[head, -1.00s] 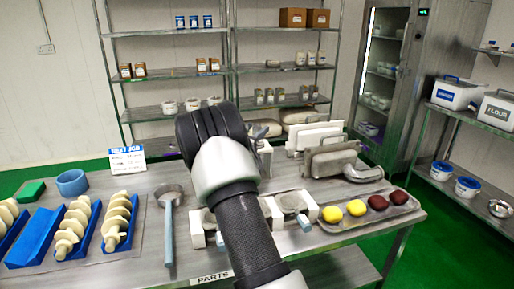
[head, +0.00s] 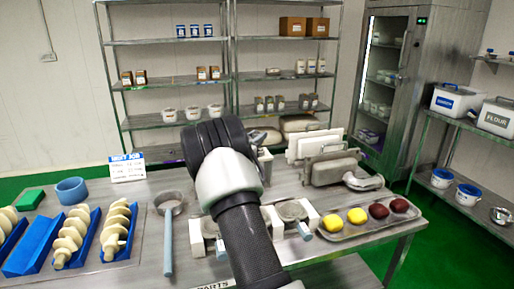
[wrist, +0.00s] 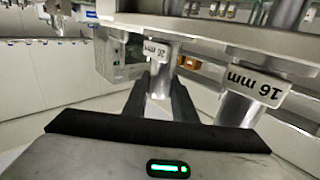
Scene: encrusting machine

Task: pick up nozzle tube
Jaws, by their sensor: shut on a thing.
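In the wrist view my gripper (wrist: 158,98) has its two dark fingers on either side of a metal nozzle tube (wrist: 158,82), and it is shut on it. This tube has a white label, upside down, that seems to read 20 mm. A second metal nozzle tube (wrist: 240,105), labelled 16 mm, is to the right, outside the fingers. Both tubes are just under a metal rack edge (wrist: 215,32); I cannot tell whether the held tube touches it. In the head view my arm hides the gripper and the held tube.
Upright pale plates (head: 318,150) and a pipe elbow (head: 364,182) stand at the back right. Shelving (head: 180,76) is behind.

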